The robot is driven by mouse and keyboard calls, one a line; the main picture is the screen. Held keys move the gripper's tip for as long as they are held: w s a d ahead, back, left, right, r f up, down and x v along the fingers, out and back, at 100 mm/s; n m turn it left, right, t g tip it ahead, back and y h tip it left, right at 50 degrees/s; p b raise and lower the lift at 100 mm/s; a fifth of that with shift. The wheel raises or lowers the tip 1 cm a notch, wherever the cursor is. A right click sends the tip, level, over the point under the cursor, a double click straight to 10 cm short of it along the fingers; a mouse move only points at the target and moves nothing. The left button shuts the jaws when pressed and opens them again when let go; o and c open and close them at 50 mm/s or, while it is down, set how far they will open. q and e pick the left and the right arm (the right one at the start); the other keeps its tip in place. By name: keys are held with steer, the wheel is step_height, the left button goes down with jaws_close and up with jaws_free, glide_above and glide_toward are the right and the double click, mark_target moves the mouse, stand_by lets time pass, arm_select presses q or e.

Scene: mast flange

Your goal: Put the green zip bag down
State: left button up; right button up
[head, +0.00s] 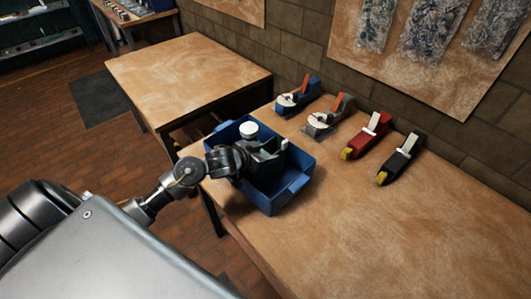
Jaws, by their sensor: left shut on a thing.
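My left gripper (263,155) is over the blue bin (267,200) on the near table. It is shut on the green zip bag (268,146), of which only a small dark green part shows at the fingers. The gripper and wrist hide most of the bag and part of the bin's inside. I cannot tell whether the bag touches the bin. My right gripper is not in view.
A white round thing (248,129) shows at the bin's back left. A blue (297,96), a grey (326,119), a red (367,136) and a black dispenser (400,158) stand along the wall. The near table (400,235) is clear in front; another table (185,75) is bare.

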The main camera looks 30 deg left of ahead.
arm_select(q)
steer(key=shift+f, duration=0.1)
steer(key=o, duration=1.4)
steer(key=shift+c, duration=0.2)
steer(key=shift+r, duration=0.2)
steer(key=v, duration=1.2)
steer(key=shift+s+f, duration=0.1)
